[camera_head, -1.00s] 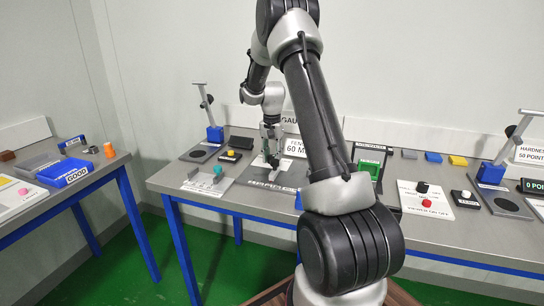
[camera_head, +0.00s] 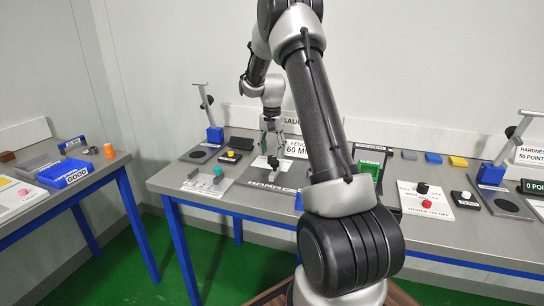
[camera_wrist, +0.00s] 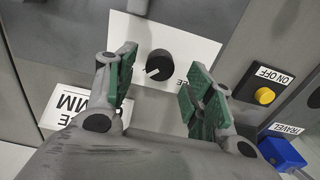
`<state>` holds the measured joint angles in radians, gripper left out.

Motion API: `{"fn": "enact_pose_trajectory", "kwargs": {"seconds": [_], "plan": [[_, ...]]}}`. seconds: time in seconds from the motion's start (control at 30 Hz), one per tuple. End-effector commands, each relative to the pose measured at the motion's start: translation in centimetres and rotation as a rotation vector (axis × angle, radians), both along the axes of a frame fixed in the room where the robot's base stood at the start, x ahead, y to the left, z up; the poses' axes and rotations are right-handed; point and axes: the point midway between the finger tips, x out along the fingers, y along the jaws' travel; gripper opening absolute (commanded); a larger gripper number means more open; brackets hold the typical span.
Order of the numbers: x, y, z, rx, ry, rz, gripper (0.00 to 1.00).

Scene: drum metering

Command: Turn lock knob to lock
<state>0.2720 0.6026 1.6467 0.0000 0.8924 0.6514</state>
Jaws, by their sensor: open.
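The lock knob (camera_wrist: 160,65) is a round black knob with a white pointer mark, on a white plate (camera_wrist: 190,42) with lettering partly hidden by my fingers. In the wrist view it shows between my open green-padded fingers, and its pointer aims to the left. In the head view the small black knob (camera_head: 273,161) stands on the white plate on the table. My gripper (camera_head: 271,146) is open and empty above it, with a visible gap down to the knob.
An ON/OFF box with a yellow button (camera_wrist: 264,96) and a blue block (camera_wrist: 283,152) lie to the right in the wrist view. A "60 MM" sign (camera_head: 296,148) stands just right of my gripper in the head view. A teal knob (camera_head: 217,170) is on the left plate.

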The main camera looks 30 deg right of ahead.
Motion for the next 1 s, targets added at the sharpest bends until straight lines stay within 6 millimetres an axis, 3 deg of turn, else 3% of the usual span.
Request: {"fn": "enact_pose_trajectory", "kwargs": {"seconds": [0.2, 0.4, 0.6, 1.0], "plan": [[0.1, 0.0, 5.2, -0.001, -0.005, 0.000, 0.53], [0.1, 0.0, 8.2, -0.001, -0.003, 0.000, 0.53], [0.0, 0.0, 9.1, 0.000, -0.001, 0.000, 0.53], [0.0, 0.0, 9.1, -0.001, -0.001, 0.000, 0.53]]}}
